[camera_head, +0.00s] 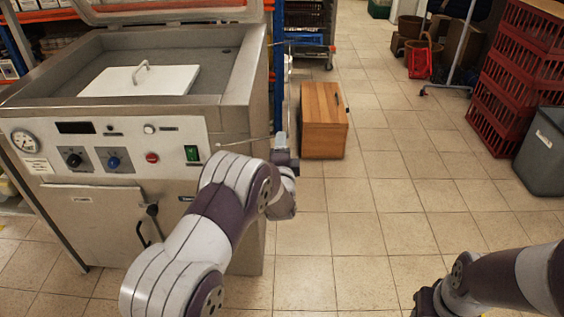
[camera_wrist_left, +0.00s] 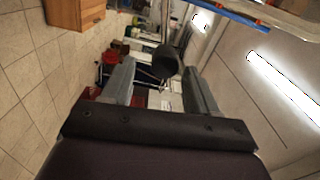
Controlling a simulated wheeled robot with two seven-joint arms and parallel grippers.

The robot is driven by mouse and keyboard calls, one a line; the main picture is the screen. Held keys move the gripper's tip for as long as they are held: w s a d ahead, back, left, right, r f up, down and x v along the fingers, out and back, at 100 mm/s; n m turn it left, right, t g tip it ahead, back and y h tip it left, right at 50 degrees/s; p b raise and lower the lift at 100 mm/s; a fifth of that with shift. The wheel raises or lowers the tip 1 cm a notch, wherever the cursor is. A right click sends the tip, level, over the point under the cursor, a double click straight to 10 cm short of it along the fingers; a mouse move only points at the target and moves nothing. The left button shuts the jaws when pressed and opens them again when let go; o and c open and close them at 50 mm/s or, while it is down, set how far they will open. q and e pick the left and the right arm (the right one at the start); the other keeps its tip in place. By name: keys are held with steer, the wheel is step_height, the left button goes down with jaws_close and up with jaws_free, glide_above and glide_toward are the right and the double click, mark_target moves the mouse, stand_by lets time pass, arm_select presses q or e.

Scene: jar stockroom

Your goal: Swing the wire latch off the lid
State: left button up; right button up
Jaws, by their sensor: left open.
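A steel machine (camera_head: 125,205) stands at the left with its big lid (camera_head: 165,10) raised at the back. A white plate with a handle (camera_head: 140,80) lies in its open top. A thin wire rod (camera_head: 245,141), which may be the latch, runs along the machine's right front corner to my left gripper (camera_head: 282,145). In the left wrist view my left gripper (camera_wrist_left: 160,82) is open, with a dark round knob-like end (camera_wrist_left: 166,62) between its fingers; I cannot tell if they touch. My right gripper (camera_head: 428,300) is low at the right, its fingers unclear.
A wooden cabinet (camera_head: 323,120) stands on the floor right of the machine. Red crates (camera_head: 510,75) and a grey bin (camera_head: 545,150) stand at the far right. The tiled floor (camera_head: 390,215) between is clear.

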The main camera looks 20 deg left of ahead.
arm_select(q)
steer(key=v, duration=0.9)
steer(key=shift+d, duration=0.1)
